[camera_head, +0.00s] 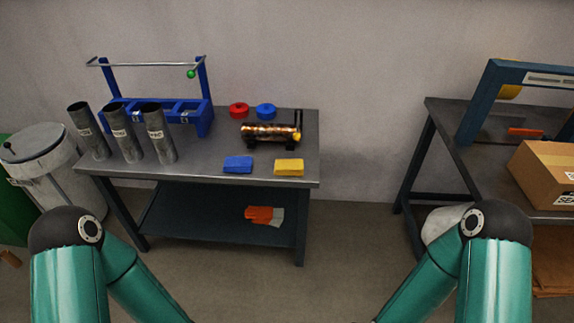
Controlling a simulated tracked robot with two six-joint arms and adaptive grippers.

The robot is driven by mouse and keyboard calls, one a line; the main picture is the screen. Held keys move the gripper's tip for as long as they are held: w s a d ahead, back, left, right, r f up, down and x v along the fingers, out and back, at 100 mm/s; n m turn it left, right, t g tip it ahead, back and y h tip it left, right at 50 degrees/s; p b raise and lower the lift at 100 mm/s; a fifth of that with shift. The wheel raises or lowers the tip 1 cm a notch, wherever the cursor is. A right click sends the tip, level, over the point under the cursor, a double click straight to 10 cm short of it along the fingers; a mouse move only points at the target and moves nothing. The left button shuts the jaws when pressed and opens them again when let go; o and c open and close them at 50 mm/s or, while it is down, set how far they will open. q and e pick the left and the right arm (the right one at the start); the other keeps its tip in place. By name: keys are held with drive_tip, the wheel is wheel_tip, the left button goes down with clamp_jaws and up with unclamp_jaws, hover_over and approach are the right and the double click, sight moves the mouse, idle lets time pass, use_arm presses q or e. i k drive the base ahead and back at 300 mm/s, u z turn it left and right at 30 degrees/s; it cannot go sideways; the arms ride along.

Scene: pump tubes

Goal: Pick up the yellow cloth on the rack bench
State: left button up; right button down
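The yellow cloth (289,167) lies folded flat near the front right corner of the metal rack bench (215,155). A folded blue cloth (238,164) lies to its left, with a small gap between them. My green arms come in from the lower left and lower right and run down out of the picture. Both grippers are outside the view, and nothing touches the yellow cloth.
A brass-coloured pump (268,132) stands behind the cloths, with red (238,110) and blue (265,111) rings behind it. Grey tubes (160,135) lean before a blue rack (205,118). Gloves (264,215) lie on the lower shelf. Another table (470,160) holds a carton (545,170).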

sight(282, 167)
drive_tip(key=k, duration=1.25)
drive_tip(key=u, duration=0.35)
drive_tip(key=i, duration=0.75)
drive_tip(key=u, duration=0.4)
drive_tip(key=i, duration=1.3)
drive_tip(key=z, duration=0.6)
drive_tip(key=i, duration=0.45)
drive_tip(key=z, duration=0.3)
drive_tip(key=k, duration=0.9)
drive_tip(key=z, duration=0.1)
drive_tip(key=i, duration=0.45)
drive_tip(key=z, duration=0.05)
